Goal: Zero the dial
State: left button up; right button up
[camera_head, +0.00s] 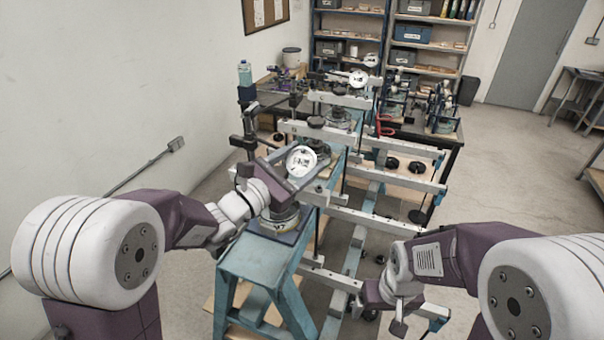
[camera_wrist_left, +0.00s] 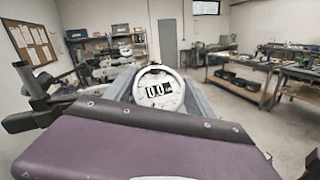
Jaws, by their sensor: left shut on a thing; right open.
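In the left wrist view the dial (camera_wrist_left: 159,92) faces me just beyond the purple gripper body; the display seems to begin with 00, the rest too small to read. My left gripper (camera_head: 290,172) is at the dial, shut on it; its fingertips are largely hidden by its own body. My right gripper (camera_head: 398,318) is open and empty, low at the right, apart from the dial.
The blue-green bench (camera_head: 262,258) carries a round base below the dial. Long metal bars (camera_head: 375,222) with dark knobs reach right and back. A dark post (camera_head: 249,130) stands left of the dial. Open floor (camera_head: 500,190) lies to the right; shelves (camera_head: 432,50) stand behind.

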pick_arm(q)
jog(key=shift+d+f+n+t+b, duration=0.1)
jog(key=shift+f+n+t+b, duration=0.2)
jog(key=shift+n+b, duration=0.1)
jog(key=shift+r+n+y, duration=0.3)
jog(key=shift+y, duration=0.1)
pick_arm(e)
jog(key=shift+f, duration=0.95)
pick_arm(q)
jog(key=o, duration=1.4)
